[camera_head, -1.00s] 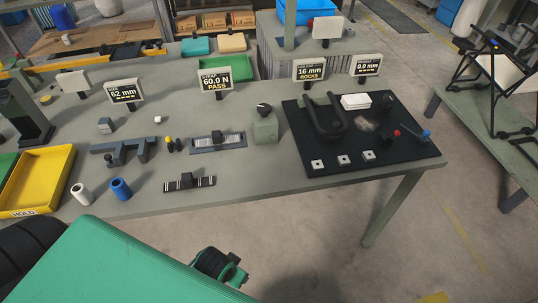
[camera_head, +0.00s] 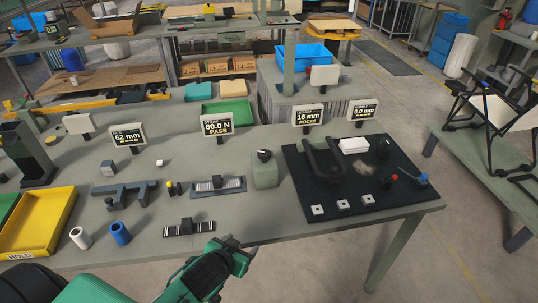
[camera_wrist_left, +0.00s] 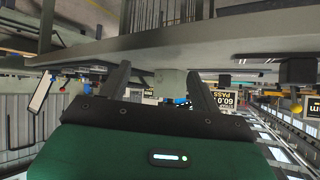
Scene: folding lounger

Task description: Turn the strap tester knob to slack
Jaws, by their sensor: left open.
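The strap tester knob (camera_head: 264,155) is a small black knob on top of a grey-green block (camera_head: 265,174) on the workbench. A strap display (camera_head: 216,125) behind and left of it reads 60.0 N PASS. My left gripper (camera_head: 241,246) is open and empty near the bench's front edge, in front of the block and apart from it. In the left wrist view, the grey-green block (camera_wrist_left: 171,82) shows beyond and between the two spread fingers (camera_wrist_left: 158,85); I cannot make out the knob there. My right gripper is not in view.
A black mat (camera_head: 405,205) with a dark handle and small parts lies right of the block. A slotted gauge plate (camera_head: 233,184) lies to its left, and a striped bar (camera_head: 175,229) sits nearer the front edge. Bare bench lies directly in front of the block.

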